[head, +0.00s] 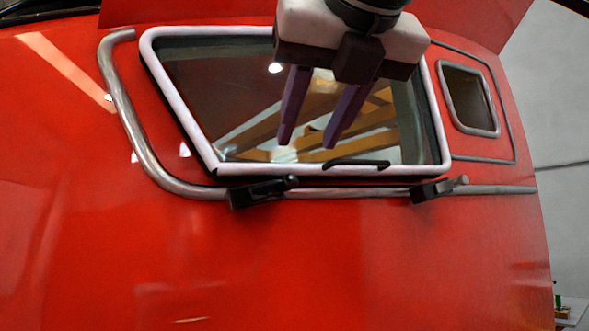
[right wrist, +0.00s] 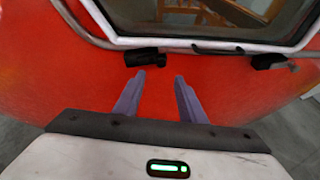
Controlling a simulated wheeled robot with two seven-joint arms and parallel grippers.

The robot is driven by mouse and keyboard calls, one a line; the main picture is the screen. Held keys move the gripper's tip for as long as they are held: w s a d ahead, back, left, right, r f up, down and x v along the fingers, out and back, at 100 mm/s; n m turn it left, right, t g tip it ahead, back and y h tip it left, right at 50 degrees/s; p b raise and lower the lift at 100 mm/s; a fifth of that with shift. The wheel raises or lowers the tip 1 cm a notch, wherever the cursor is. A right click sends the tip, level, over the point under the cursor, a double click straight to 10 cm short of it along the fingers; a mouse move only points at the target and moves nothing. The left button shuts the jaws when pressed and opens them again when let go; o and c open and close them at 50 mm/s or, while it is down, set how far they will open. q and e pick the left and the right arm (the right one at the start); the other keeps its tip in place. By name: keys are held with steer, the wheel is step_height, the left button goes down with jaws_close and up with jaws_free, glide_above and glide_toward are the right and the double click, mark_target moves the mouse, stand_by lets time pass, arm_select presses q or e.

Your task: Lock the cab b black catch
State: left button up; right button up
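Two black catches sit on the red cab below the framed window. I cannot tell which is the black catch of the task. In the right wrist view the left catch (right wrist: 146,57) is just beyond my fingertips and the right catch (right wrist: 270,61) is further right. My right gripper (head: 307,145) is open and empty, its purple fingers apart, in front of the window. It also shows in the right wrist view (right wrist: 160,75). My left gripper is not in view.
The window (head: 330,169) has a pale frame with a thin black handle (head: 357,163) on its lower edge. A grey rail (head: 135,130) bends around its left side and runs below it. A small framed pane (head: 468,98) is at the right. The red surface below is clear.

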mark_target(292, 178)
steer(key=p+x, duration=0.2)
steer(key=x, duration=0.8)
steer(key=shift+w+r, duration=0.1)
jaws_close()
